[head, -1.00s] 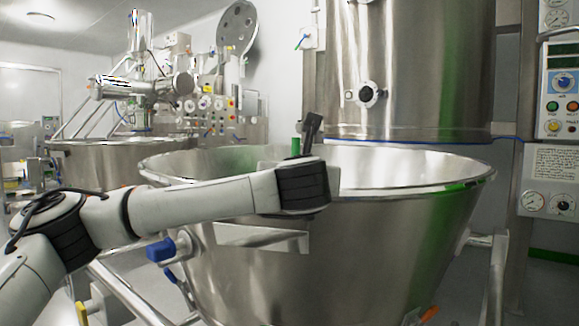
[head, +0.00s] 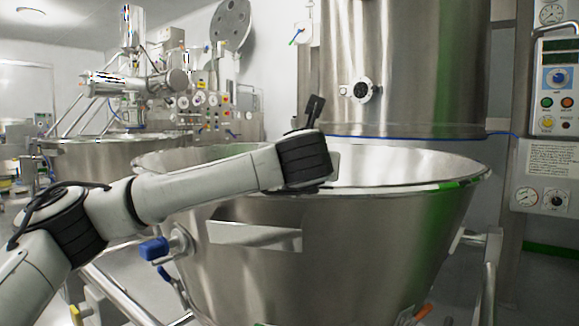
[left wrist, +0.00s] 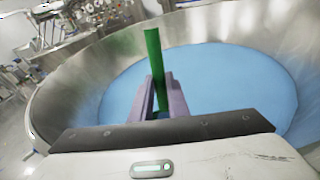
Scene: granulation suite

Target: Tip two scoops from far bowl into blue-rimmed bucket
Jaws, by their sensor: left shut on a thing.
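A large steel bowl (head: 350,235) fills the middle of the head view. My left arm reaches across its front, with the wrist at the bowl's rim. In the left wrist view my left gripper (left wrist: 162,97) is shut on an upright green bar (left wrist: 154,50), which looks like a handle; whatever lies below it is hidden. The gripper is over the bowl, whose floor is covered with a blue material (left wrist: 225,80). A second steel bowl (head: 105,158) stands further back at the left. I see no blue-rimmed bucket. My right gripper is out of view.
A steel column (head: 405,70) rises behind the large bowl, close to its back rim. A control panel (head: 555,90) stands at the right. A blue knob (head: 154,248) sticks out of the bowl's left side. The air above the bowl's right half is clear.

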